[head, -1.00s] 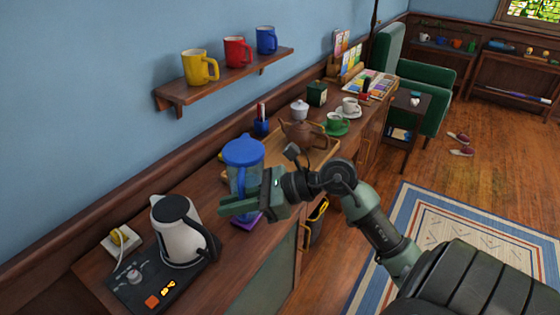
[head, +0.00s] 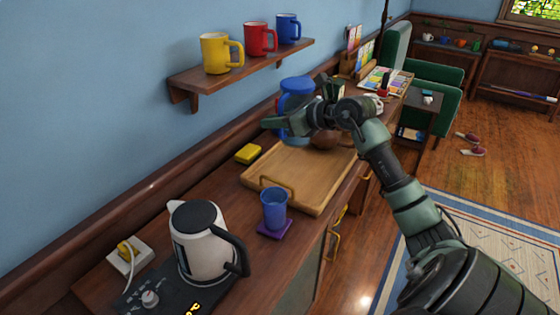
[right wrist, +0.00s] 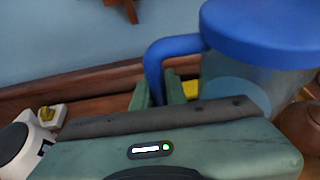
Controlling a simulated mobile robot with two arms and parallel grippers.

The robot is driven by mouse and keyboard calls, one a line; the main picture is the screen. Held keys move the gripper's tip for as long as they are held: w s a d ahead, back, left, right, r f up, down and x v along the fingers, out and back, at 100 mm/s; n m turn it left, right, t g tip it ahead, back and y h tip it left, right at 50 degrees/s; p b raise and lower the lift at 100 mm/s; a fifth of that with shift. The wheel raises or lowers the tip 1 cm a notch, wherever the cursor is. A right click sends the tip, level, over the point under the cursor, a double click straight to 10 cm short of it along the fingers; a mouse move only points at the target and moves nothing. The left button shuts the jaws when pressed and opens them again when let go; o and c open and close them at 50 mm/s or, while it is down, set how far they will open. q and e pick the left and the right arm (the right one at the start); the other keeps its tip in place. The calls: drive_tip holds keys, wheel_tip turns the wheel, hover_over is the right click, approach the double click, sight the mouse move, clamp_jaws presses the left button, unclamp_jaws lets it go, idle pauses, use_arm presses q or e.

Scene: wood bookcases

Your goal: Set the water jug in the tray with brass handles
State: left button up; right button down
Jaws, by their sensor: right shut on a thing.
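The water jug (head: 296,87), with a blue lid and a clear bluish body, is in my right gripper (head: 272,124), which is shut on its blue handle. In the right wrist view the lid and body (right wrist: 262,35) fill the upper right, and the handle (right wrist: 168,52) runs down to the fingers (right wrist: 160,95). The wooden tray with brass handles (head: 318,197) lies on the counter. My left gripper is not in view.
A blue cup (head: 274,207) on a purple coaster stands beside the tray's near end. A kettle (head: 204,240) is nearer. A yellow sponge (head: 248,153) lies left of the tray. A brown teapot (head: 326,140) is partly hidden behind my arm. A mug shelf (head: 245,68) is above.

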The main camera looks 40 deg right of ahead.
drive_tip(key=shift+w+f+p, duration=0.1)
drive_tip(key=shift+f+p, duration=0.3)
drive_tip(key=shift+f, duration=6.8)
drive_tip(key=c, duration=1.7)
unclamp_jaws()
drive_tip(key=shift+f, duration=0.2)
drive_tip(key=shift+c, duration=0.2)
drive_tip(key=o, duration=0.3)
